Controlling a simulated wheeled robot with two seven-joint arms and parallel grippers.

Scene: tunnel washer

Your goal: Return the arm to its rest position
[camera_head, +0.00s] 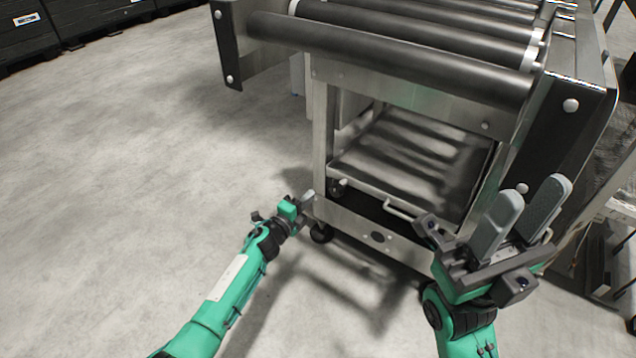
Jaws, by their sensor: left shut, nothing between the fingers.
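My left arm reaches in from the bottom left. Its small-looking left gripper (306,199) is shut and empty, low beside the near left leg of the roller conveyor cart. My right gripper (537,192) is larger in view at the right, with its two grey fingers pointing up and a gap between them. It is open with nothing between the fingers, and stands in front of the cart's right side. Both arms are green with dark joints.
A roller conveyor (390,50) with dark rollers fills the upper right. Its metal frame has a lower shelf (400,165) and a caster (321,232) near my left gripper. Dark crates (25,35) stand at the upper left. The grey floor (130,180) at left is clear.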

